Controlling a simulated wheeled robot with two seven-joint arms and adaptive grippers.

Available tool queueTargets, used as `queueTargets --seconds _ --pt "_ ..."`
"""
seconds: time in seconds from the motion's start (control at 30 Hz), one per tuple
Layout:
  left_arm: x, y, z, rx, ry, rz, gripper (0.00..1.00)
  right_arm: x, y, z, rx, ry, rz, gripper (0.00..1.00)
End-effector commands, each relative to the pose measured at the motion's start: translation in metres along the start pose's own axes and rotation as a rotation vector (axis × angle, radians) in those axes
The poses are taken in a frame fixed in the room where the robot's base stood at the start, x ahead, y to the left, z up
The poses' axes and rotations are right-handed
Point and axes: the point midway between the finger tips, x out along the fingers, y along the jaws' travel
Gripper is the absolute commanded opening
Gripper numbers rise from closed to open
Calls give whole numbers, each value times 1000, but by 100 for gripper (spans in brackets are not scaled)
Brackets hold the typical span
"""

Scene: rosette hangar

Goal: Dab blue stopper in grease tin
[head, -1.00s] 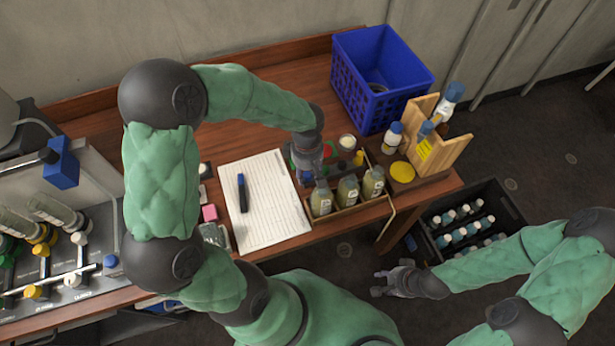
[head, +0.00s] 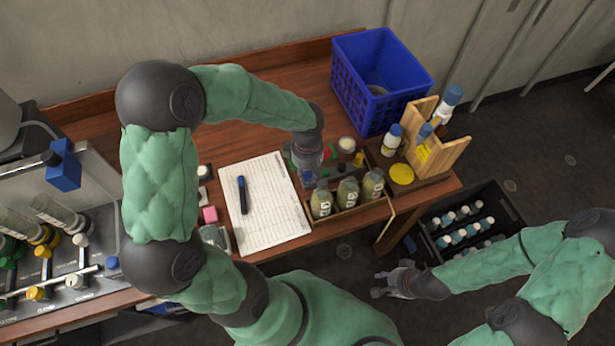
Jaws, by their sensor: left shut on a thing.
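My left gripper (head: 306,174) points down at the back left of the bottle rack and is shut on a small blue thing (head: 307,178), which looks like the blue stopper; the fingers hide most of it. A small round tin with pale contents (head: 346,144), which looks like the grease tin, stands on the table to the right of this gripper and further back, apart from it. My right gripper (head: 377,283) is open and empty, low in front of the table.
Several filled bottles (head: 348,191) stand in a wooden rack just right of my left gripper. A yellow disc (head: 401,173), a white bottle (head: 391,140), a wooden holder (head: 444,153) and a blue crate (head: 344,86) are further right. A written sheet (head: 264,205) lies left.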

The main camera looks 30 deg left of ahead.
Motion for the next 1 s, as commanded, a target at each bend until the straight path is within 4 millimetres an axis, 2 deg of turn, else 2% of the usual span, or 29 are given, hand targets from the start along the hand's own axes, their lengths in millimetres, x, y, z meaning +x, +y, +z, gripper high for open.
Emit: queueTargets --seconds 0.6,1.0 --pt "-28 0 0 1 1 1 3 -15 -5 1 0 0 0 40" --pt "-28 0 0 1 0 0 3 -15 -5 0 0 0 0 40"
